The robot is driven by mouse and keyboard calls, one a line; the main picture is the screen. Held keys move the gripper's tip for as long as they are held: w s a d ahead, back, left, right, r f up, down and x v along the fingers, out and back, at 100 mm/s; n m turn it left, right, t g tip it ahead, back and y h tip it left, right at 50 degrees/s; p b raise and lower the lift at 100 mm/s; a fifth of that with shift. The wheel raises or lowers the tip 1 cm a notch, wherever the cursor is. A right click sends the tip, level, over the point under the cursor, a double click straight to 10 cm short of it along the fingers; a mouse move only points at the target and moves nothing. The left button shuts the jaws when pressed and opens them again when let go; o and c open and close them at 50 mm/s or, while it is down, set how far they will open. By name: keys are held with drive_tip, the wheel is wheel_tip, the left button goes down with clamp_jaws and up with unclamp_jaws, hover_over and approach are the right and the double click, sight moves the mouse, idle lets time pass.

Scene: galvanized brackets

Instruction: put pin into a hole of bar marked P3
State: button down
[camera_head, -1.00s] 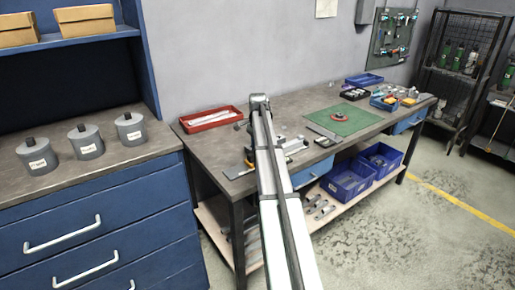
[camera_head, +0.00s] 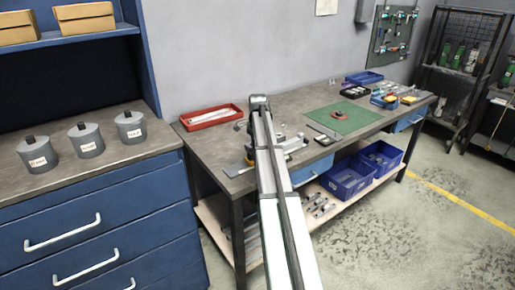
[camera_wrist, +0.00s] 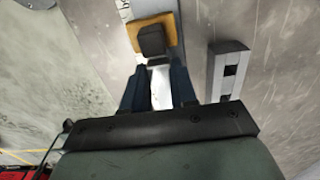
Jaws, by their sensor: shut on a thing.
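In the wrist view, the dark blue fingers of my gripper (camera_wrist: 159,78) are shut on a pale, narrow piece (camera_wrist: 159,88), which I take to be the pin. Much of it is hidden between the fingers. Just beyond the fingertips is a dark square block (camera_wrist: 151,40) on an orange-yellow piece (camera_wrist: 165,24). I cannot tell whether the held piece touches the block. A grey bar with square dark holes (camera_wrist: 219,77) lies to the right of the fingers, apart from them. No P3 mark is readable. In the head view, my arm hides the gripper.
In the head view, the workbench (camera_head: 291,103) carries a red tray (camera_head: 211,117) at its back left and a green mat (camera_head: 344,119) to the right. Small parts lie close beside my arm. Blue bins (camera_head: 345,182) stand on the lower shelf.

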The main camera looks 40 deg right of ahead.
drive_tip(key=c, duration=0.8)
unclamp_jaws()
drive_tip(key=shift+r, duration=0.2)
drive_tip(key=shift+r, duration=2.85)
